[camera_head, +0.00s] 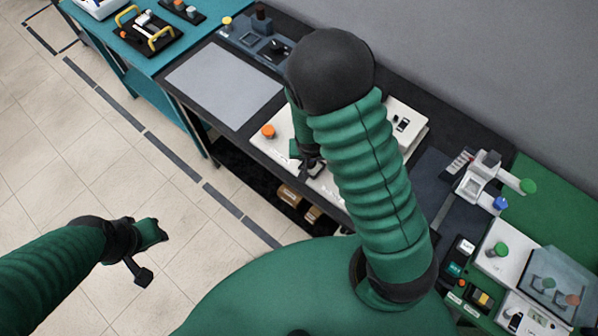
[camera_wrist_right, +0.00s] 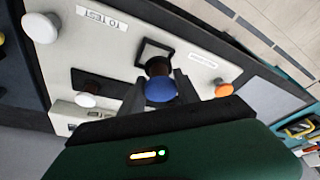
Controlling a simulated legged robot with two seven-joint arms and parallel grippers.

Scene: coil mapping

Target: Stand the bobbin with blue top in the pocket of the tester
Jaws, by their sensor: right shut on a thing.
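The blue-topped bobbin (camera_wrist_right: 161,89) has a dark brown body and sits between the fingers of my right gripper (camera_wrist_right: 158,92), which is shut on it. In the right wrist view its body overlaps the lower edge of a square black frame (camera_wrist_right: 141,52) on a white panel (camera_wrist_right: 110,55). I cannot tell whether its lower end is inside that frame or above it. In the head view my right gripper (camera_head: 311,169) is over the white panel (camera_head: 330,190), and the bobbin cannot be made out. My left gripper (camera_head: 148,253) is open and empty above the floor. I cannot tell for sure which unit is the tester.
An orange-topped piece (camera_wrist_right: 222,88) and white-topped pieces (camera_wrist_right: 41,27) stand on the panel, near a "TO TEST" label (camera_wrist_right: 101,18). A grey mat (camera_head: 225,82) lies left of the panel. A white device (camera_head: 482,180) stands right. My right arm hides part of the bench.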

